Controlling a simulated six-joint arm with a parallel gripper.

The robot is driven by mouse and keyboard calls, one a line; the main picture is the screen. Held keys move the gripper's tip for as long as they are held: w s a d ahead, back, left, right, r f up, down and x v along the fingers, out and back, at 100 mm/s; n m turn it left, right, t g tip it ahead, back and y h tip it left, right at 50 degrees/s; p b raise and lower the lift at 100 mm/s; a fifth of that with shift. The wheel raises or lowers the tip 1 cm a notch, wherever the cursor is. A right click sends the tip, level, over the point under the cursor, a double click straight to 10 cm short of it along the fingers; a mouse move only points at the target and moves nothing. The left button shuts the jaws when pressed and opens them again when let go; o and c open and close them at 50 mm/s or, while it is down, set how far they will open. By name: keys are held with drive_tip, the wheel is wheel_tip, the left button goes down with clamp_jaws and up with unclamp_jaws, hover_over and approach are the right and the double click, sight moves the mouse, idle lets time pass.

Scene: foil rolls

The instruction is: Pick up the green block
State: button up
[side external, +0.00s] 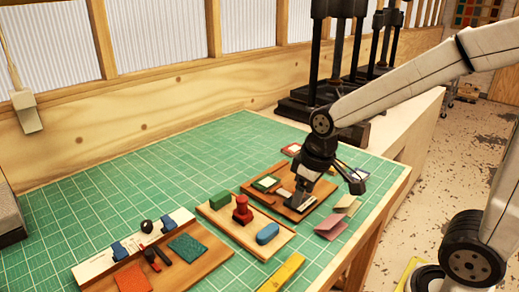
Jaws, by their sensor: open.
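The green block (219,200) lies on the middle wooden board (247,236), at its far left end, beside a red knobbed piece. My gripper (302,194) points down over the right-hand wooden board, to the right of the green block and apart from it. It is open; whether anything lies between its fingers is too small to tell.
The red knobbed piece (242,210) and a blue oval block (267,233) share the middle board. The left board holds a rust-red pad (132,279) and a dark green pad (187,247). Pink cards (331,226) lie near the right edge. The green mat (120,195) is clear at the back left.

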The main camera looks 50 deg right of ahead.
drive_tip(key=w+r+n+g+y, duration=0.1)
drive_tip(key=w+r+n+y, duration=0.1)
drive_tip(key=w+n, duration=0.8)
drive_tip(key=n+g+y, duration=0.1)
drive_tip(key=n+y, duration=0.1)
drive_tip(key=n, duration=0.4)
approach(221, 195)
drive_tip(key=x, duration=0.2)
drive_tip(key=shift+w+f, duration=0.2)
drive_tip(key=shift+f, duration=0.2)
drive_tip(key=shift+x, duration=3.9)
drive_tip(key=shift+s, duration=0.2)
clamp_jaws()
